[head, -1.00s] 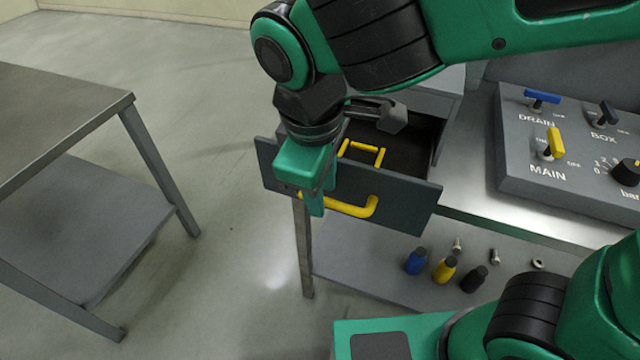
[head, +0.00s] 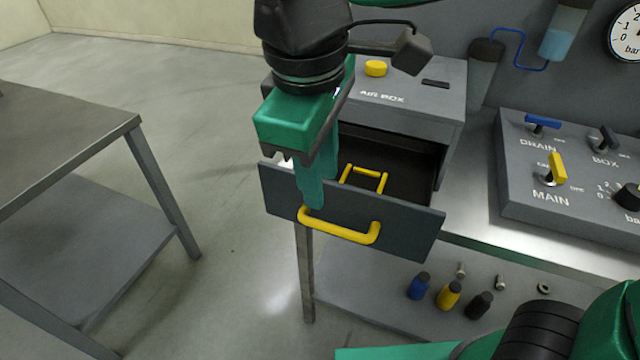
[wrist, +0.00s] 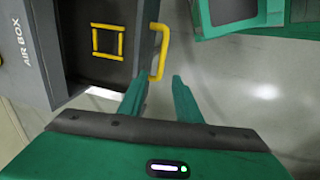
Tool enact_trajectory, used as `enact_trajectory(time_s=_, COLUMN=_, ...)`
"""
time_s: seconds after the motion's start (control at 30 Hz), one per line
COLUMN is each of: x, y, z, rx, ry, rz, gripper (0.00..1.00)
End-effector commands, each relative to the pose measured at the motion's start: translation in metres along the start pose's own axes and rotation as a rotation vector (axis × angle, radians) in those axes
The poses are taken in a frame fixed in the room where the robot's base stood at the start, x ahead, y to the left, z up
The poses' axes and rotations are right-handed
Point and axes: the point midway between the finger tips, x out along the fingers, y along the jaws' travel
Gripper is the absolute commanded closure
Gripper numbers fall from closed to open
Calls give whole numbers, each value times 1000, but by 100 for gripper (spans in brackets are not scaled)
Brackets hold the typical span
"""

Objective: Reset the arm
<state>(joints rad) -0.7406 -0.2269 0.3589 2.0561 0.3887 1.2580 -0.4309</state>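My gripper (head: 312,190) is a green two-finger gripper, pointing down just in front of the open drawer. The drawer's yellow handle (head: 340,228) lies close to the fingertips in the head view. My wrist and a finger hide the left part of the drawer (head: 410,228).
The grey AIR BOX (head: 420,95) has a yellow button on top; a yellow frame (head: 365,178) lies in its drawer. A control panel (head: 580,170) stands right. Bottles (head: 449,294) and small fittings are on the lower shelf. A table (head: 60,150) stands left, with free floor between.

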Motion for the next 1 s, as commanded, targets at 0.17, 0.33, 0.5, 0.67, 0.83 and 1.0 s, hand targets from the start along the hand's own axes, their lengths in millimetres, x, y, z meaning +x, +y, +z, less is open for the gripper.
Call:
enact_trajectory(time_s=0.17, x=-5, y=0, z=0, rx=-1, ry=0, rz=0, gripper=69)
enact_trajectory(time_s=0.33, x=-5, y=0, z=0, rx=-1, ry=0, rz=0, gripper=69)
enact_trajectory(time_s=0.5, x=-5, y=0, z=0, rx=-1, ry=0, rz=0, gripper=69)
enact_trajectory(time_s=0.67, x=3, y=18, z=11, rx=65, ry=-12, rz=-1, gripper=69)
enact_trajectory(time_s=0.83, x=30, y=74, z=58, rx=301, ry=-51, rz=-5, gripper=69)
enact_trajectory(time_s=1.0, x=59, y=121, z=127, rx=589, ry=-92, rz=-19, gripper=69)
